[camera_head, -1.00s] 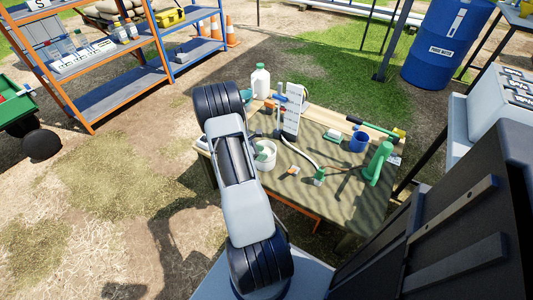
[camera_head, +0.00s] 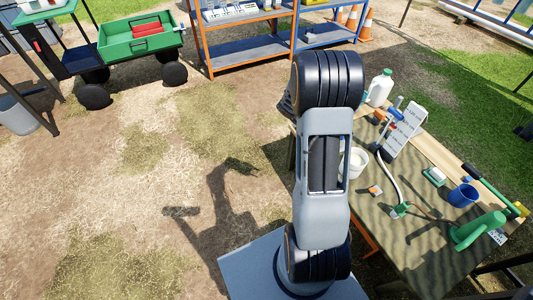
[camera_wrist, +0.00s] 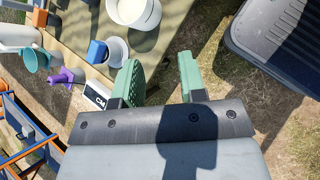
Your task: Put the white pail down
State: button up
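The white pail (camera_head: 355,162) stands upright on the work table (camera_head: 430,250), partly behind my arm in the head view. In the wrist view the pail (camera_wrist: 133,10) is at the top edge, cut off by the frame, with pale contents. My gripper (camera_wrist: 160,78) is open, its two green fingers apart with only ground visible between them. The pail is beyond the left finger and apart from it. In the head view my arm hides the gripper.
The table also holds a white jug (camera_head: 380,87), a white rack (camera_head: 403,130), a blue cup (camera_head: 462,195) and a green watering can (camera_head: 477,230). A green wagon (camera_head: 135,42) and shelves (camera_head: 245,48) stand behind. Open ground lies left of the table.

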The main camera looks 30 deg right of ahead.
jog(key=s+a+r+m+t+y, duration=0.2)
jog(key=a+r, duration=0.2)
jog(key=a, duration=0.4)
jog(key=s+a+r+m+t+y, duration=0.2)
jog(key=a+r+t, duration=0.1)
jog(key=a, duration=0.6)
jog(key=s+a+r+m+t+y, duration=0.2)
jog(key=a+r, duration=0.4)
jog(key=a, duration=0.3)
jog(key=shift+s+m+t+y, duration=0.15)
jog(key=shift+m+t+y, duration=0.15)
jog(key=shift+m+t, duration=0.2)
notch_tip(320, 180, up, 24)
jog(key=p, duration=2.2)
jog(key=shift+s+a+t+p, duration=0.15)
jog(key=shift+a+t+p, duration=0.1)
jog(key=shift+t+p, duration=0.05)
jog(key=shift+d, duration=0.1)
